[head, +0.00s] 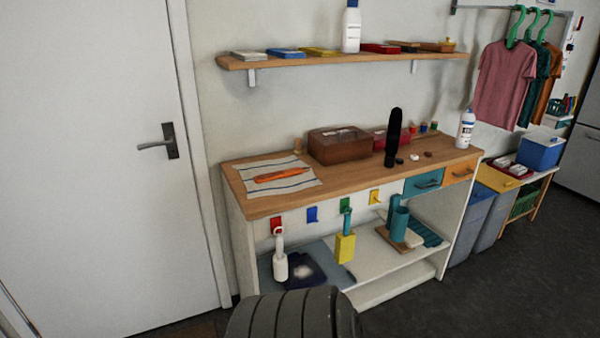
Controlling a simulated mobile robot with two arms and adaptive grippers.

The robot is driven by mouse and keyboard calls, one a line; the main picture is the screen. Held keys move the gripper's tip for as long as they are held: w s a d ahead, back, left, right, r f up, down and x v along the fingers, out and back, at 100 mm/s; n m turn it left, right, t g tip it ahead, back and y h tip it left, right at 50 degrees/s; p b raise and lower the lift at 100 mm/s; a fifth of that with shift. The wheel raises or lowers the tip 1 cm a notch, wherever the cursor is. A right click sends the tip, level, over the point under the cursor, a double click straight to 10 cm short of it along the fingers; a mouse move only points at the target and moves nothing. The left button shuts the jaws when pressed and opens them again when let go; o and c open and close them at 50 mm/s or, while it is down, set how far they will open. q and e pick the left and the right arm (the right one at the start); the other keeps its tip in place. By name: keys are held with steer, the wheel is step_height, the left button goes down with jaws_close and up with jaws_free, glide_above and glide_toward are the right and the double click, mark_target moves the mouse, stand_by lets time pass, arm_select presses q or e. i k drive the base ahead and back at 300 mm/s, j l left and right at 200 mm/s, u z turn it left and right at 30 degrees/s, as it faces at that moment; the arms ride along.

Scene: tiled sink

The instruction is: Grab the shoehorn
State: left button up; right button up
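A long, slim orange object (283,174), which looks like the shoehorn, lies flat on a striped cloth (305,183) at the left end of the wooden worktop (350,185). It is too small to make out its exact shape. Neither of my grippers is in view, and nothing is touching the orange object.
A brown box (338,146), a tall black object (393,138) and a white bottle (466,128) stand on the worktop. A wall shelf (345,60) hangs above. Hooks line the front edge, some with hanging items. A grey door (110,170) is at left.

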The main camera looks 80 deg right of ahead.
mark_target(291, 171)
steer(key=i+l+z, duration=0.15)
steer(key=z, duration=0.3)
steer(key=i+z, duration=0.6)
steer(key=z, duration=0.3)
steer(key=i+z, duration=0.25)
steer(key=z, duration=0.2)
steer(key=i+j+z, duration=0.2)
steer(key=z, duration=0.2)
